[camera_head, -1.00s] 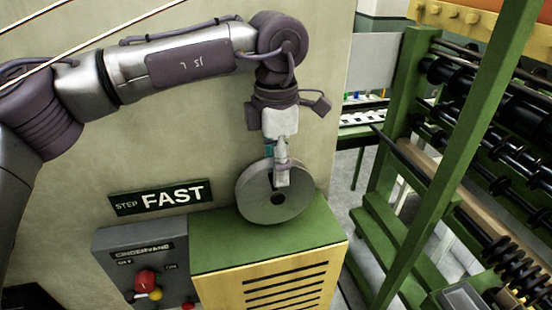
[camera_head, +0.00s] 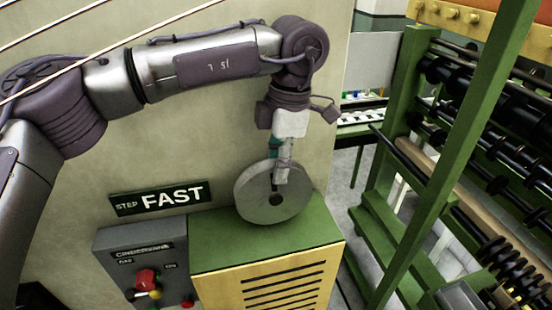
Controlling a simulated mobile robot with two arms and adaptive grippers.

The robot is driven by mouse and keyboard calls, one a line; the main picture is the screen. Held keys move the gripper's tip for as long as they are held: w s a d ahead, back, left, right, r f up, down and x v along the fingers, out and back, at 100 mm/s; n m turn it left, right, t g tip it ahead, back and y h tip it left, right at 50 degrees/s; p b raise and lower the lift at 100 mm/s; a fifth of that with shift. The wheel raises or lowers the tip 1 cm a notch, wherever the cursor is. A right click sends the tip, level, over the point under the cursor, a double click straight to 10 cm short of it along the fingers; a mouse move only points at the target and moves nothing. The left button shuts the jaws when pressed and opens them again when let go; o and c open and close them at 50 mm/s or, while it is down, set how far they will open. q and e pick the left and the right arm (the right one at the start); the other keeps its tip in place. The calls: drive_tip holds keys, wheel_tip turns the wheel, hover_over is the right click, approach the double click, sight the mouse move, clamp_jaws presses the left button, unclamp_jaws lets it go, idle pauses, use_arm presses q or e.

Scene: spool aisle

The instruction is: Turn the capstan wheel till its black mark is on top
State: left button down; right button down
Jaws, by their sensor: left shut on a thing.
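The capstan wheel (camera_head: 258,208) is a grey metal disc with a dark hub hole, standing upright against the pale wall just above the green-topped cabinet. My left gripper (camera_head: 281,178) comes down from above and is shut on the wheel at the upper right of its face, above the hub. The fingers hide the part they hold. A small dark patch shows between the fingertips and the hub; I cannot tell whether it is the black mark. My right gripper is not in view.
A green cabinet (camera_head: 230,243) with a yellow slotted front stands below the wheel. A grey control box (camera_head: 120,250) with a red knob (camera_head: 146,279) is at lower left, under a FAST sign (camera_head: 170,196). A green rack (camera_head: 400,165) with black spools stands at right.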

use_arm(q)
drive_tip(key=shift+d, duration=0.15)
drive_tip(key=c, duration=0.8)
unclamp_jaws()
drive_tip(key=shift+c, duration=0.2)
drive_tip(key=shift+r, duration=0.1)
wheel_tip(320, 180, up, 12)
drive_tip(key=d, duration=0.1)
drive_tip(key=shift+w+d, duration=0.25)
drive_tip(key=shift+w, duration=0.05)
drive_tip(key=shift+f, duration=0.2)
